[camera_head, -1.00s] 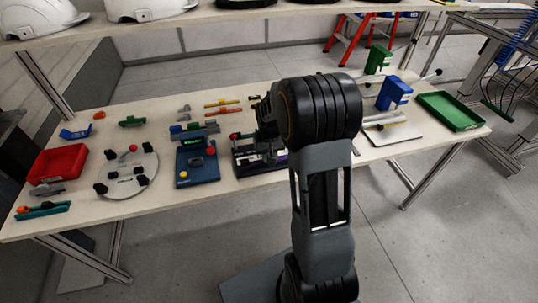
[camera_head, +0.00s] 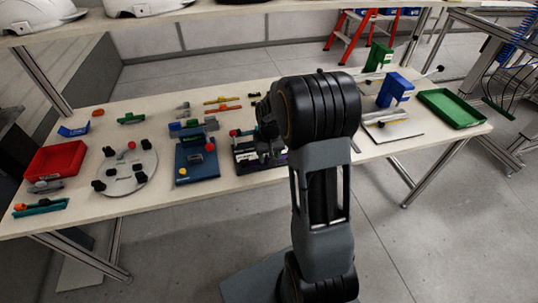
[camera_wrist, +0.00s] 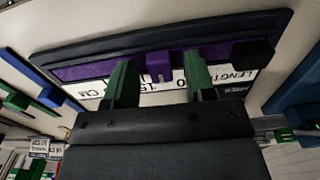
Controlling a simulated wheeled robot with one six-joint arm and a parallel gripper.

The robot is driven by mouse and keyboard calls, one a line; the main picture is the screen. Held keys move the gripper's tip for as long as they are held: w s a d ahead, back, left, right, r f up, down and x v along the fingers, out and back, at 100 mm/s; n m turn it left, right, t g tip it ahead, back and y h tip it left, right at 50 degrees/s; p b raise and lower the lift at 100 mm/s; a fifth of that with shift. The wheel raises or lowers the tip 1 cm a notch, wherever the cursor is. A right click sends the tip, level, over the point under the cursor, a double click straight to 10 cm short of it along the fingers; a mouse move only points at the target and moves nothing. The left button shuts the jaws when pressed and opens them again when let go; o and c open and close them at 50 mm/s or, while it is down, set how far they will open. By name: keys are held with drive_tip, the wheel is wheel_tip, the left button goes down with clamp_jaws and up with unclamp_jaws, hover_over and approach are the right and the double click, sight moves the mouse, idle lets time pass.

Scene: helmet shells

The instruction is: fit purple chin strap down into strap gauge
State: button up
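In the wrist view the purple chin strap (camera_wrist: 103,69) lies along the dark strap gauge (camera_wrist: 215,28), beside a white label reading length and cm. A raised purple piece (camera_wrist: 159,65) stands at the strap's middle, and a black block (camera_wrist: 252,53) sits at its right end. My gripper (camera_wrist: 160,82) has two green fingers, one on each side of the raised piece, with gaps visible. It looks open. Whether the strap is fully seated cannot be told. In the head view my arm hides most of the gauge (camera_head: 247,167) and the fingers.
A blue fixture (camera_head: 199,171) and a round white plate with black knobs (camera_head: 125,178) stand to the left. A red bin (camera_head: 55,160) is at the far left. A blue stand (camera_head: 396,90) and green tray (camera_head: 452,108) are to the right. Small coloured parts lie along the back.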

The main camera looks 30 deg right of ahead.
wheel_tip(320, 180, up, 14)
drive_tip(key=shift+p, duration=0.4)
idle(0.4)
drive_tip(key=shift+f, duration=0.1)
drive_tip(key=s+a+r+n+t+p, duration=0.1)
drive_tip(key=s+a+r+p, duration=0.1)
drive_tip(key=s+a, duration=0.3)
drive_tip(key=s+a+r+n+t+p, duration=0.1)
drive_tip(key=s+a, duration=0.3)
drive_tip(key=s, duration=0.7)
drive_tip(key=shift+a+r+t+p, duration=0.35)
drive_tip(key=shift+r+t, duration=0.35)
drive_tip(key=shift+t, duration=0.1)
idle(0.3)
